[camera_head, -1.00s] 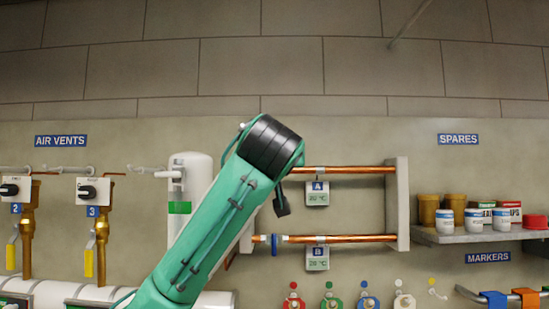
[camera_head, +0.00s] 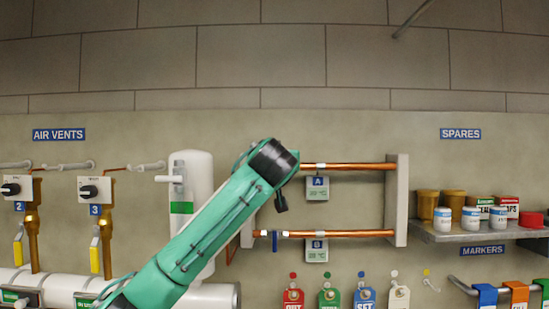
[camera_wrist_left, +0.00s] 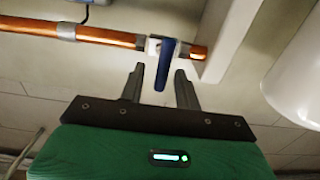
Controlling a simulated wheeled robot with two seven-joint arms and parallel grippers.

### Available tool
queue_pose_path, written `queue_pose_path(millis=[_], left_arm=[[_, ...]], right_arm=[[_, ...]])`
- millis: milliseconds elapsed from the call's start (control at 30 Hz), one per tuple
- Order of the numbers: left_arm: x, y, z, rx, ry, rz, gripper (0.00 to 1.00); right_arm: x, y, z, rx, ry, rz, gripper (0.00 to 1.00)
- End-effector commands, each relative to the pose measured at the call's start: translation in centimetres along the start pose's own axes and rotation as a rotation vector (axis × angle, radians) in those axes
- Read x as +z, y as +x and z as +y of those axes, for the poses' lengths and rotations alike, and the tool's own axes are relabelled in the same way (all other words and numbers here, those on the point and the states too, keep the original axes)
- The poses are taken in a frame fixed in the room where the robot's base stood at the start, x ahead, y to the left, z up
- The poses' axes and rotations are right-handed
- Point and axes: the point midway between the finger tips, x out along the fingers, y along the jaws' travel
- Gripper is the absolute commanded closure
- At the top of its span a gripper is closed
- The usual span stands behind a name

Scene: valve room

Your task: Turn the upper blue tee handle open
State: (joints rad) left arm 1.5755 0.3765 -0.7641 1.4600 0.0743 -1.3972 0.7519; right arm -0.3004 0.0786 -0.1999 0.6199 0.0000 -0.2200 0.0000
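In the left wrist view a blue tee handle (camera_wrist_left: 164,66) sits on a copper pipe (camera_wrist_left: 107,38), close to its end at a pale upright bracket (camera_wrist_left: 224,36). The handle lies crosswise to the pipe. My left gripper (camera_wrist_left: 159,74) is open. The handle's free end shows between the two fingertips, with a gap on each side; I cannot tell the depth. In the head view my left arm's black wrist joint covers the left end of the upper pipe (camera_head: 350,167), hiding the upper handle. The lower pipe (camera_head: 350,234) carries another blue handle (camera_head: 275,241). My right gripper is not in view.
A white tank (camera_head: 190,165) stands left of the pipes. Tags A (camera_head: 317,188) and B (camera_head: 317,251) hang under them. A pale bracket (camera_head: 397,200) closes their right end. A shelf (camera_head: 470,235) with jars is farther right. Colored tags hang below.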

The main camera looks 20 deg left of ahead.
Motion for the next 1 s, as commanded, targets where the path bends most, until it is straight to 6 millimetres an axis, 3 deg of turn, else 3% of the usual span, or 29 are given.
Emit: queue_pose_path(millis=[100,267,300,667,1000], left_arm=[[0.0,0.0,0.0,0.0,0.0,0.0,0.67],[0.0,0.0,0.0,0.0,0.0,0.0,0.98],[0.0,0.0,0.0,0.0,0.0,0.0,1.0],[0.3,-0.1,0.0,0.001,-0.041,-0.001,1.0],[0.8,-0.1,-0.4,0.003,-0.266,-0.002,1.0]], right_arm=[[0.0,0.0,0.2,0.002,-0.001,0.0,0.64],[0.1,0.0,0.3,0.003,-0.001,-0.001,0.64],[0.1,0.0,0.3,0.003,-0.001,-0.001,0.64],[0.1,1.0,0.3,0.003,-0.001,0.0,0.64],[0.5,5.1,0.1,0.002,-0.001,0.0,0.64]])
